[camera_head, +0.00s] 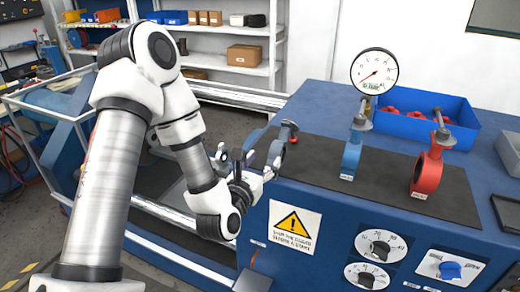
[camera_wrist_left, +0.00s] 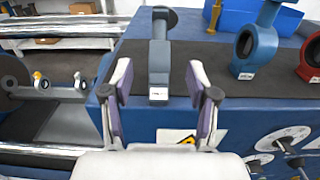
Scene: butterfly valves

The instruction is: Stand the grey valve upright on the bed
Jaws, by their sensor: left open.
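The grey valve (camera_head: 277,148) is at the left end of the dark bed mat (camera_head: 325,167), partly hidden by my left gripper in the head view. In the left wrist view the grey valve (camera_wrist_left: 159,58) seems to lie on its side, its labelled end toward me and its round end away. My left gripper (camera_head: 262,168) is open at the bed's left front edge. In the wrist view its fingers (camera_wrist_left: 160,70) stand on either side of the valve, with a gap on both sides. I cannot tell how far they reach along it. My right gripper is not in view.
A blue valve (camera_head: 351,158) and a red valve (camera_head: 425,172) stand upright farther right on the mat. A round gauge (camera_head: 374,71) rises behind the blue one. A blue bin (camera_head: 462,126) with red parts is at the back. The mat between the grey and blue valves is clear.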

